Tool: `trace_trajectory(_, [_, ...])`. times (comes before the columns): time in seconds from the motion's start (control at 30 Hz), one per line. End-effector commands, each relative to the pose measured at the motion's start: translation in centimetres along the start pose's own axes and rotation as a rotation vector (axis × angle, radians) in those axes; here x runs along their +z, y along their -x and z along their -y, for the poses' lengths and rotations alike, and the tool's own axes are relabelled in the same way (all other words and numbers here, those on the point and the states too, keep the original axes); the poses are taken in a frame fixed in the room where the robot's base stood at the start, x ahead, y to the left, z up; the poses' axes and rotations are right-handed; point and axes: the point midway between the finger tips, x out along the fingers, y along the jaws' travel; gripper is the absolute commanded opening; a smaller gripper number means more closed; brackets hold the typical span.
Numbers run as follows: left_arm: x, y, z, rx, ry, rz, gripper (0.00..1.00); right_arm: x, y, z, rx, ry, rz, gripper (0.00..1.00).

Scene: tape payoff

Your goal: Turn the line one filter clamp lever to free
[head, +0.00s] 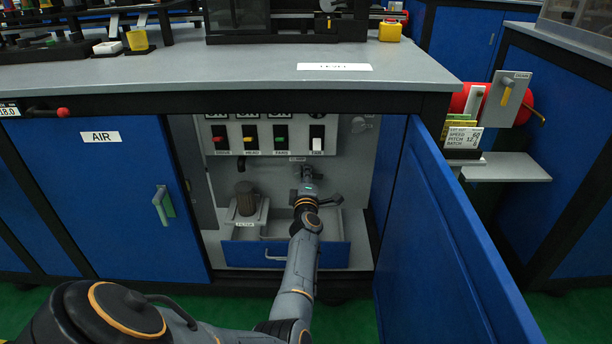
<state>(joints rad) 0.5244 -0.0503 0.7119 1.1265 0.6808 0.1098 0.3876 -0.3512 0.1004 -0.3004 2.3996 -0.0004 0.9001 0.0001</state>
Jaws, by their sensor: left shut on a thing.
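My left arm reaches into the open cabinet. My left gripper (307,176) is at the back panel, just below and right of a small label (297,159) that seems to read CLAMP. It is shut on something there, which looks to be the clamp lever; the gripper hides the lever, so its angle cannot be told. A dark brown cylindrical filter (246,198) stands upright on a grey holder (238,220) labelled FILTER, left of my gripper. My right gripper is not in view.
Above are several colored switches (250,137) on the panel. A blue-fronted drawer (334,256) sits pulled out below my forearm. The blue cabinet door (445,240) stands open on the right. The AIR door (102,200) is shut on the left. The worktop (240,75) overhangs the opening.

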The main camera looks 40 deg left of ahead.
Motion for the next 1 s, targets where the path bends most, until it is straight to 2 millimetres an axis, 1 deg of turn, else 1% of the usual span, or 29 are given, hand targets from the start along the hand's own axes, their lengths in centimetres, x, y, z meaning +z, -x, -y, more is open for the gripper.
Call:
trace_trajectory(0.1, [-0.12,-0.02,-0.23,0.001,0.060,-0.002,0.00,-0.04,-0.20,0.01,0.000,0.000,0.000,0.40])
trace_trajectory(0.33, [-0.13,-0.02,-0.39,0.001,0.131,-0.002,0.00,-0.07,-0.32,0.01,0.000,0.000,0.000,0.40])
trace_trajectory(0.87, [-0.15,-0.03,-0.43,0.001,0.156,-0.002,0.00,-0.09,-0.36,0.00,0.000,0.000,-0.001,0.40])
trace_trajectory(0.9, [-0.15,-0.03,-0.43,0.001,0.156,-0.002,0.20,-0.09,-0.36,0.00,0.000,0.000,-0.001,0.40])
trace_trajectory(1.0, [-0.14,-0.03,-0.43,0.001,0.155,-0.002,0.38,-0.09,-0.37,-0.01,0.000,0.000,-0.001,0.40])
